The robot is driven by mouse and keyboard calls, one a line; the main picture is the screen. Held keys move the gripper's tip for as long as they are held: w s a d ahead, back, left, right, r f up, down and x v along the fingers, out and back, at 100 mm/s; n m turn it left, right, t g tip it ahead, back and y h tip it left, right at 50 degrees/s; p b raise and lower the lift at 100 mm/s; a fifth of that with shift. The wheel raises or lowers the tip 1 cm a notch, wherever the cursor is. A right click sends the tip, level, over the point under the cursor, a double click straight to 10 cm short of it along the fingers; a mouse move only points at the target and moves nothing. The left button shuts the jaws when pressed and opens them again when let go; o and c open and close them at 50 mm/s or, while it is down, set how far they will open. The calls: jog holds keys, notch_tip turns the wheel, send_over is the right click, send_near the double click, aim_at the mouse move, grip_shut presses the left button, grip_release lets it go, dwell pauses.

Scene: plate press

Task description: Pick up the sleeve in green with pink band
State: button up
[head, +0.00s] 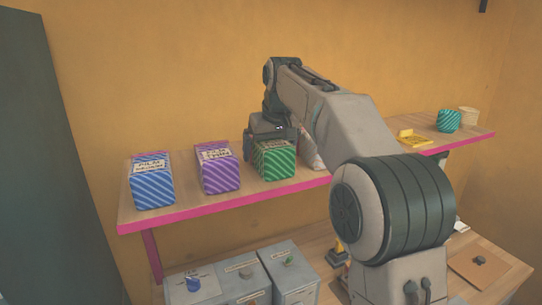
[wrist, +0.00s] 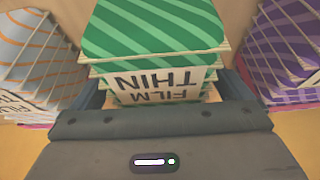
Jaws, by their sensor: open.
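The green striped sleeve (head: 275,163) stands upright on the pink-edged shelf in the head view, right of a purple one. In the wrist view the green sleeve (wrist: 152,28) fills the top middle, with a pale label reading "FILM THIN". I cannot make out a pink band on it. My gripper (head: 271,138) is over its top in the head view. In the wrist view my gripper (wrist: 163,85) is open, with a dark finger on each side of the sleeve. Whether the fingers touch it I cannot tell.
A purple striped sleeve (head: 217,168) and a blue one (head: 151,182) stand to the left on the shelf (head: 255,195). An orange-striped pale sleeve (wrist: 35,55) is close on the other side. Grey boxes (head: 243,283) stand below. A teal striped cup (head: 448,121) is far right.

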jog(key=c, duration=1.2)
jog(key=shift+c, duration=0.2)
jog(key=shift+r, duration=0.15)
